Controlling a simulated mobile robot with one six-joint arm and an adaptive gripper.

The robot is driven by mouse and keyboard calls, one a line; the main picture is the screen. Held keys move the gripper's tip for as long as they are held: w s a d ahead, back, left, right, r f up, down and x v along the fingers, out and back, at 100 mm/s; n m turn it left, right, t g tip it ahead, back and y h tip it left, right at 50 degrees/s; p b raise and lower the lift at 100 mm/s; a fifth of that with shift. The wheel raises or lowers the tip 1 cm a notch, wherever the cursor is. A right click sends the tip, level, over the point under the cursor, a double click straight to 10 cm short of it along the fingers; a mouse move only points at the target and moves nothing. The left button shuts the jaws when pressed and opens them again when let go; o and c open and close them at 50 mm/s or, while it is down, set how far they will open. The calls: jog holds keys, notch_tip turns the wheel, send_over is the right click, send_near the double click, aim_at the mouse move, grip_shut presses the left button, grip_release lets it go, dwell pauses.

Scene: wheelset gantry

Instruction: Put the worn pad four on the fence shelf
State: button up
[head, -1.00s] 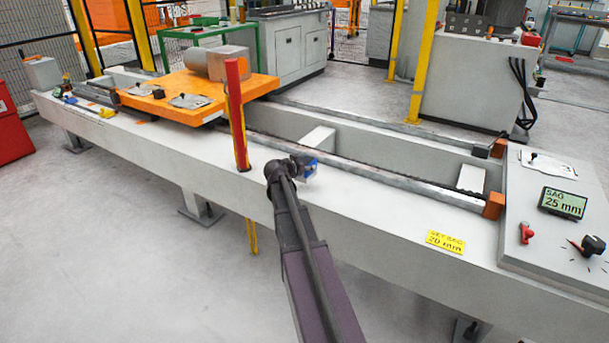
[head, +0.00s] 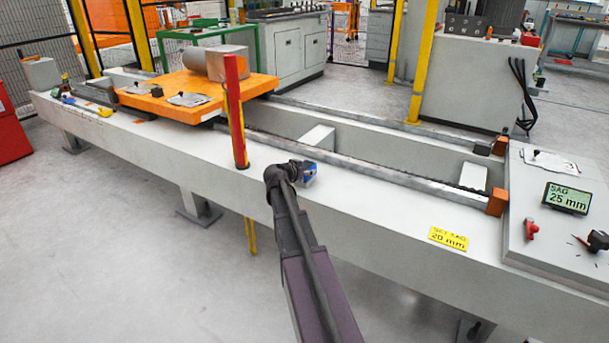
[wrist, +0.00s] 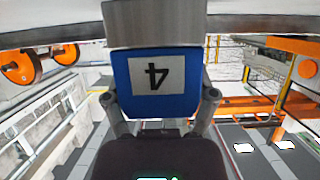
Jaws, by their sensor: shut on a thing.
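The worn pad four is a blue block with an upside-down black 4 on a white label (wrist: 155,76) in the wrist view. My gripper (wrist: 158,104) is shut on it, one finger at each side. In the head view my gripper (head: 294,173) holds the small blue pad (head: 309,173) above the near edge of the white gantry beam, right of the red and yellow post. A grey block (wrist: 153,23) adjoins the pad's upper edge in the wrist view; I cannot tell whether it belongs to it. I cannot make out the fence shelf for certain.
The red and yellow post (head: 235,112) stands close to the left of my gripper. An orange carriage (head: 185,97) lies on the rails (head: 365,172) at left. A control panel (head: 540,225) reading 25 mm is at right. Grey floor (head: 110,240) in front is clear.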

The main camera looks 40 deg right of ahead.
jog(key=shift+f, duration=0.15)
jog(key=o, duration=1.2)
jog(key=shift+s+a+r+p, duration=0.25)
jog(key=shift+a+r+p, duration=0.15)
jog(key=shift+a, duration=0.1)
jog(key=p+v, duration=0.4)
jog(key=v, duration=0.6)
jog(key=shift+s+a+r, duration=0.1)
jog(key=shift+s+a, duration=0.1)
jog(key=shift+a, duration=0.15)
